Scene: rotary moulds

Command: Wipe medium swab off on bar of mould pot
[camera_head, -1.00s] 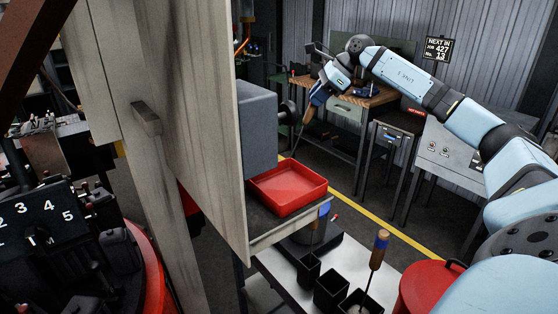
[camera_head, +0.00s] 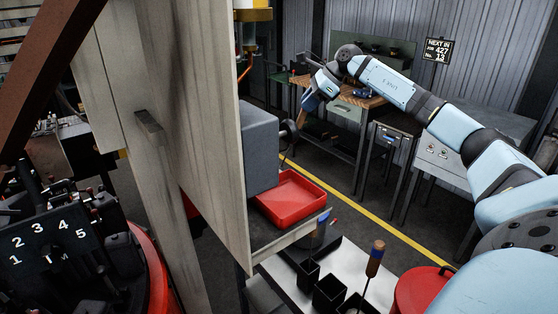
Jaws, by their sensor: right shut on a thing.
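My right gripper (camera_head: 306,104) is far back, left of the workbench, seen small at the end of my blue arm. It is shut on a swab (camera_head: 303,121), of which a brown handle end shows below the fingers, with a thin dark stem slanting down. Its head is not clear, partly behind the grey box. Three black pots stand at the bottom: the left pot (camera_head: 308,273), the middle pot (camera_head: 327,294), which shows no handle, and the right pot (camera_head: 352,303). I cannot make out a bar on any pot. My left gripper is not in view.
A red tray (camera_head: 290,199) sits beside the grey box (camera_head: 260,150). A blue-handled swab (camera_head: 322,223) and a wooden-handled swab (camera_head: 375,259) stand upright near the pots. A tall wooden panel (camera_head: 205,120) blocks the left. A red drum (camera_head: 425,290) stands at bottom right.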

